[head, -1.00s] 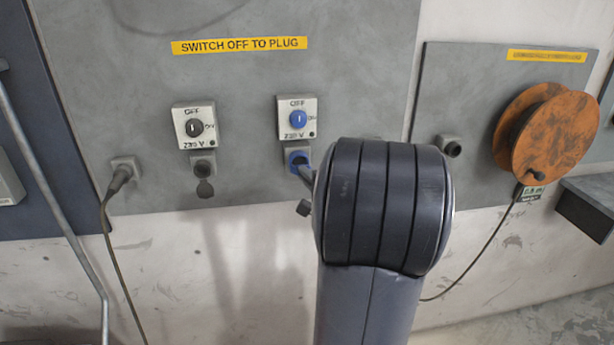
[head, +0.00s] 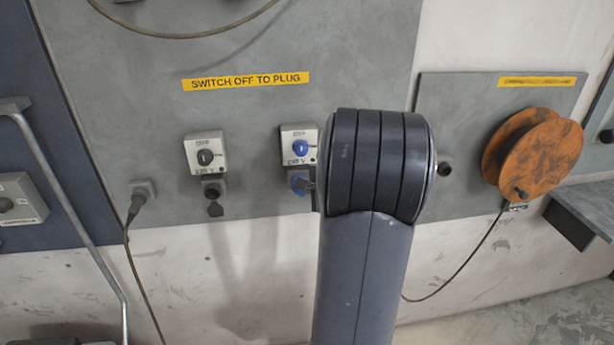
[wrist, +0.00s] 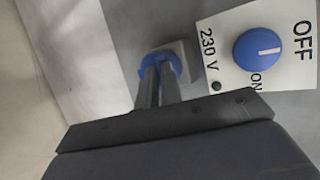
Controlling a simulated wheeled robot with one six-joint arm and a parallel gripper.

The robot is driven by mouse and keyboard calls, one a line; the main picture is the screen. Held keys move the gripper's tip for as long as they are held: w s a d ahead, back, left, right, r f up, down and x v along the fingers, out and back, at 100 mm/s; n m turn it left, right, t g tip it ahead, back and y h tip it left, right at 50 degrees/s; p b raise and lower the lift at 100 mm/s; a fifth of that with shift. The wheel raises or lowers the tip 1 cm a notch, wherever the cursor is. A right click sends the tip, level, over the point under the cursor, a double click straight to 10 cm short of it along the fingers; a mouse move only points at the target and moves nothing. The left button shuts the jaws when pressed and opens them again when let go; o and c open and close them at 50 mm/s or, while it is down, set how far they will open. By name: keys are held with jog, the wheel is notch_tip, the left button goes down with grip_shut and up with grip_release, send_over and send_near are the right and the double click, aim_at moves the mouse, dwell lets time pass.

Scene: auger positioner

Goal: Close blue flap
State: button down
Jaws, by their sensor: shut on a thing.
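The blue flap and its socket (wrist: 160,60) show as a blue round shape on a grey mount in the wrist view. I cannot tell flap from socket there, nor how far the flap is open. The same blue part (head: 298,181) shows in the head view, partly hidden by my arm. My gripper (wrist: 159,72) has its two dark fingers at the blue part, close together and shut on the flap. The fingertips overlap its front, hiding its lower middle.
A blue switch knob (wrist: 259,49) on a white plate sits right beside the socket. A black switch (head: 205,157) and its capped socket (head: 213,190) are to the left. A plugged cable (head: 138,203) hangs further left. An orange reel (head: 540,155) is at right.

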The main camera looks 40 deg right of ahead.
jog(key=shift+w+d+r+g+p, duration=0.1)
jog(key=shift+w+r+g+p, duration=0.15)
jog(key=shift+p, duration=0.65)
jog(key=shift+f+g, duration=0.1)
jog(key=shift+g, duration=0.15)
jog(key=c, duration=1.6)
grip_release()
jog(key=v, duration=0.5)
jog(key=b+v, duration=0.1)
jog(key=v, duration=0.4)
jog(key=shift+s+d+r, duration=0.15)
jog(key=shift+s+r, duration=0.1)
jog(key=shift+s, duration=0.1)
jog(key=p+x, duration=0.1)
jog(key=x, duration=1)
jog(key=shift+a, duration=0.2)
